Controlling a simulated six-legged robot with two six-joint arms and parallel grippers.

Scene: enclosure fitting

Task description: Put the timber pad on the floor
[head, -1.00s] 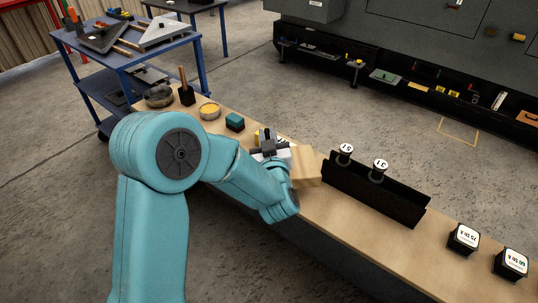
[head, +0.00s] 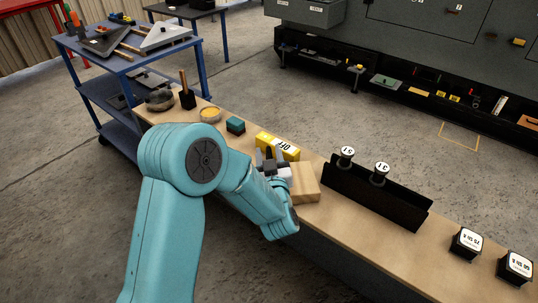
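The timber pad (head: 306,184) is a pale wooden block at the middle of the bench, in the head view. My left gripper (head: 272,165) is just left of it, dark and light grey, reaching over the bench top. The gripper appears shut on the pad, as the pad has moved along with it; the finger contact is partly hidden by my wrist. I cannot tell whether the pad touches the bench or hangs just above it. The grey concrete floor (head: 400,130) lies beyond the bench. My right gripper is out of view.
On the bench (head: 385,237), a yellow OFF box (head: 277,147) stands behind my gripper. A black bracket with two labelled knobs (head: 375,195) stands right of the pad. An orange outline (head: 460,133) marks open floor. A blue cart (head: 125,60) stands at left.

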